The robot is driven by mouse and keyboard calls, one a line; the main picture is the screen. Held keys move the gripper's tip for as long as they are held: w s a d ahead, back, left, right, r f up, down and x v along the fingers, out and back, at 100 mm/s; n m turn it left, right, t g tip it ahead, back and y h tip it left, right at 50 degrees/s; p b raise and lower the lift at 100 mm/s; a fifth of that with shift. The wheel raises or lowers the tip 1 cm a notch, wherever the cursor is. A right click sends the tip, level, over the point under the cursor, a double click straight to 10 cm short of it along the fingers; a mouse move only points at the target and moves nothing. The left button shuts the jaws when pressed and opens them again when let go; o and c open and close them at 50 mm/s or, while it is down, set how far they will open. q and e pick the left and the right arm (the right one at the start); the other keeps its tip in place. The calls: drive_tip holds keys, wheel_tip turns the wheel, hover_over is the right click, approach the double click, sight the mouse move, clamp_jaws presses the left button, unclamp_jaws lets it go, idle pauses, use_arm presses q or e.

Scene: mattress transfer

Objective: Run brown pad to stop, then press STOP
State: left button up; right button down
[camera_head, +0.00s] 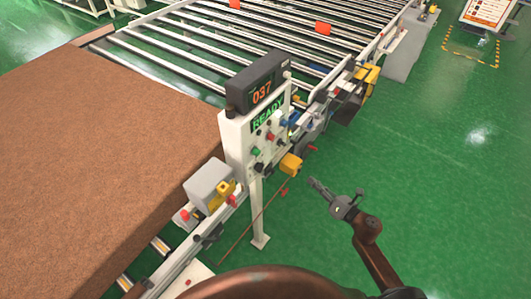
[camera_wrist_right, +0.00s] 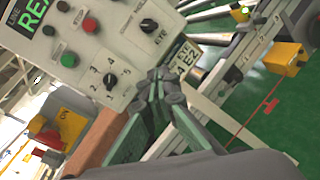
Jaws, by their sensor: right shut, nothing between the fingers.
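The brown pad (camera_head: 110,140) lies on the roller conveyor at the left, with bare rollers (camera_head: 170,60) beyond its far edge. A white control panel (camera_head: 236,140) stands at the conveyor's side; its display (camera_head: 262,92) reads 037 and a green screen (camera_head: 267,120) reads READY. In the right wrist view the panel carries a red button (camera_wrist_right: 90,24), a green button (camera_wrist_right: 69,59), a numbered black knob (camera_wrist_right: 110,80) and another black knob (camera_wrist_right: 148,26). My right gripper (camera_head: 315,184) is shut and empty, in front and right of the panel; its fingertips (camera_wrist_right: 167,83) show below the panel's knobs. My left gripper is out of view.
A grey box with yellow and red parts (camera_head: 208,182) sits on the near side rail. Yellow units (camera_head: 291,164) jut from the rail beside the panel. A panel leg (camera_head: 257,215) stands on the green floor, which is open at the right (camera_head: 440,170).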

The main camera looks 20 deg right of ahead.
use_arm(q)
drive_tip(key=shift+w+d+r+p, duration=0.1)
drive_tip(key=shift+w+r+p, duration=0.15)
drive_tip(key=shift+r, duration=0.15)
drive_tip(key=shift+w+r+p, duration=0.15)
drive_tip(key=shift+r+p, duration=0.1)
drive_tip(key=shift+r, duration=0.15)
use_arm(e)
drive_tip(key=s+a+r+n+y, duration=0.2)
drive_tip(key=a+r+n, duration=0.2)
drive_tip(key=r+n, duration=0.1)
drive_tip(key=s+a+r+n+g+y, duration=0.1)
drive_tip(key=a+r+n, duration=0.3)
drive_tip(key=r, duration=0.4)
drive_tip(key=shift+s+a+r+n+g+y, duration=0.15)
drive_tip(key=shift+s+a+n+g+y, duration=0.2)
drive_tip(key=shift+s+n+y, duration=0.25)
drive_tip(key=p, duration=0.6)
approach(258, 153)
drive_tip(key=x, duration=0.5)
drive_tip(key=shift+w+a, duration=0.15)
drive_tip(key=shift+w, duration=0.2)
drive_tip(key=shift+w+a, duration=0.35)
drive_tip(key=shift+w, duration=0.05)
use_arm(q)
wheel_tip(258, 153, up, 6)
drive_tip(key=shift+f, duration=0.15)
